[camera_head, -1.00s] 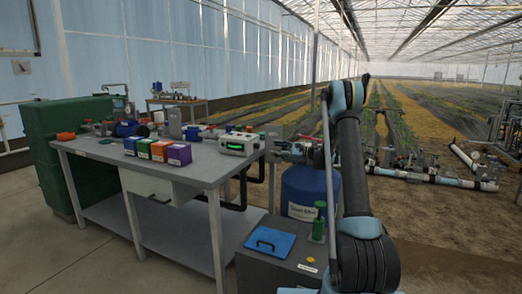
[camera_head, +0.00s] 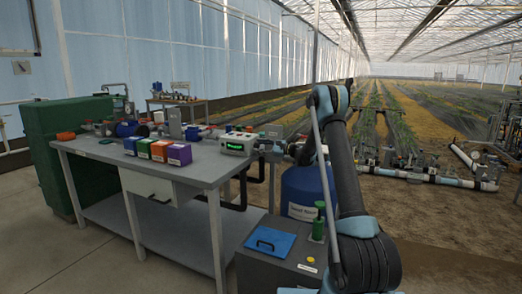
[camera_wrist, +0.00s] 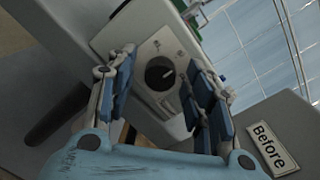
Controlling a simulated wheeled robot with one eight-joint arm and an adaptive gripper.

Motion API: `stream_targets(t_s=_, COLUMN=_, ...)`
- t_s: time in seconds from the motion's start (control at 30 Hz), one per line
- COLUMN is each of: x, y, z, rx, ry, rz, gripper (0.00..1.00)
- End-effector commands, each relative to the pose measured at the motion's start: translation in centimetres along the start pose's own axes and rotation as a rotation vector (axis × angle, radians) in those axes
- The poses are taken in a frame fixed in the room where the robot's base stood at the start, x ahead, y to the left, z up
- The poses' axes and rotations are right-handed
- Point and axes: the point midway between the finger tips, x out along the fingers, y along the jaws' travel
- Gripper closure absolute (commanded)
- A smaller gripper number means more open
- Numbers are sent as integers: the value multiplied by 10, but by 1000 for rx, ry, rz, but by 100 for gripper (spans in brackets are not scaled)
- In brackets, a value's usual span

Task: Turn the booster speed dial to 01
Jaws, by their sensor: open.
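A black round dial (camera_wrist: 160,74) sits on a pale panel in the wrist view. A light mark shows on its upper right side; the small markings around it are too small to read. My gripper (camera_wrist: 160,62) is open, with blue-padded fingers to the left and right of the dial in that view. I cannot tell whether they touch it. In the head view my gripper (camera_head: 274,149) is at the right end of a white box (camera_head: 238,145) with a green display, on the grey bench (camera_head: 205,172). The dial does not show clearly there.
Several coloured boxes, including a purple one (camera_head: 179,155), stand left of the white box. A "Before" label (camera_wrist: 272,148) is beside the right finger.

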Motion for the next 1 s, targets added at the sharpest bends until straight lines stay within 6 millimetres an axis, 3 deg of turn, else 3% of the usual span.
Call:
stream_targets(t_s=0.07, x=0, y=0, z=0, rx=0, ry=0, rz=0, gripper=55)
stream_targets(t_s=0.2, x=0, y=0, z=0, rx=0, ry=0, rz=0, gripper=87)
stream_targets(t_s=0.27, x=0, y=0, z=0, rx=0, ry=0, rz=0, gripper=97)
stream_targets(t_s=0.67, x=0, y=1, z=0, rx=-51, ry=2, rz=3, gripper=98)
stream_targets(t_s=1.0, x=0, y=2, z=1, rx=-289, ry=10, rz=12, gripper=98)
